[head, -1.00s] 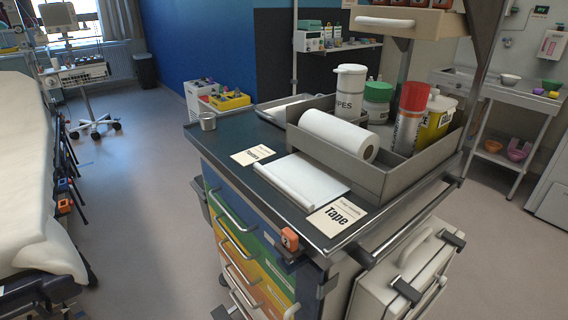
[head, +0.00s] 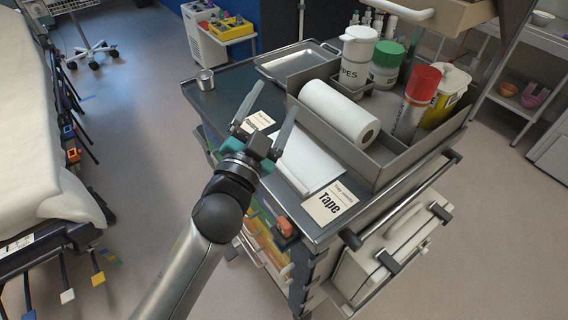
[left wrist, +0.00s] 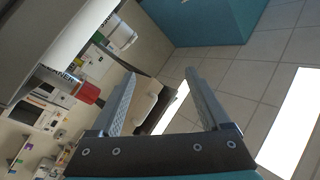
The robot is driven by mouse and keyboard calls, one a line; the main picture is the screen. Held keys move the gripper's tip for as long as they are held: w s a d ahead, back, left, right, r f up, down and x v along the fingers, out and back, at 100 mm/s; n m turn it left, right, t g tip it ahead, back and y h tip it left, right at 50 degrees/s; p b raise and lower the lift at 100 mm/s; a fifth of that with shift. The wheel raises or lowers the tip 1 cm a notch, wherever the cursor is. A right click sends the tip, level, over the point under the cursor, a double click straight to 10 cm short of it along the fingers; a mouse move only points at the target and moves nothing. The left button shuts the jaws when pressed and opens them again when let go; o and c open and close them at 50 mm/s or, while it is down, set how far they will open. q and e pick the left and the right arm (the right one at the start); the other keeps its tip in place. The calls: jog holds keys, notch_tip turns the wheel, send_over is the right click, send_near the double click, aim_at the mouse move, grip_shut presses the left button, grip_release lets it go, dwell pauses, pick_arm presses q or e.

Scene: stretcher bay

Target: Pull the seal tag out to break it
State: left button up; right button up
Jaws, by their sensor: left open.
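A small orange piece (head: 285,226), which looks like the seal tag, sits on the upper front of the drawer cart, near its front corner below the top's edge. My left gripper (head: 278,94) is open and empty, its fingers spread and pointing up and away over the cart top. It is above and to the left of the orange piece and apart from it. My left arm and wrist hide part of the drawer fronts. In the left wrist view the open fingers (left wrist: 160,74) have nothing between them, and I cannot make out the tag. My right gripper is not in view.
The cart top (head: 228,97) holds a metal cup (head: 205,79), a paper roll (head: 335,110), a Tape card (head: 330,203) and a grey bin (head: 380,165) with bottles. A side rail (head: 405,200) and white case (head: 385,262) are at right.

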pick_arm(q)
jog(key=s+d+r+m+g+h, duration=0.8)
jog(key=d+r+m+h, duration=0.45)
jog(key=m+h, duration=0.35)
jog(key=s+d+m+g+y+p, duration=0.1)
jog(key=s+d+m+g, duration=0.5)
jog(key=m+g, duration=0.5)
jog(key=m+y+p, duration=0.2)
jog(key=m+y, duration=0.7)
jog(key=y, duration=1.3)
send_over(284, 222)
notch_tip(284, 222, down, 18)
jog(key=r, duration=0.1)
notch_tip(284, 222, down, 15)
jog(key=shift+f+p, duration=0.1)
jog(key=shift+p, duration=0.4)
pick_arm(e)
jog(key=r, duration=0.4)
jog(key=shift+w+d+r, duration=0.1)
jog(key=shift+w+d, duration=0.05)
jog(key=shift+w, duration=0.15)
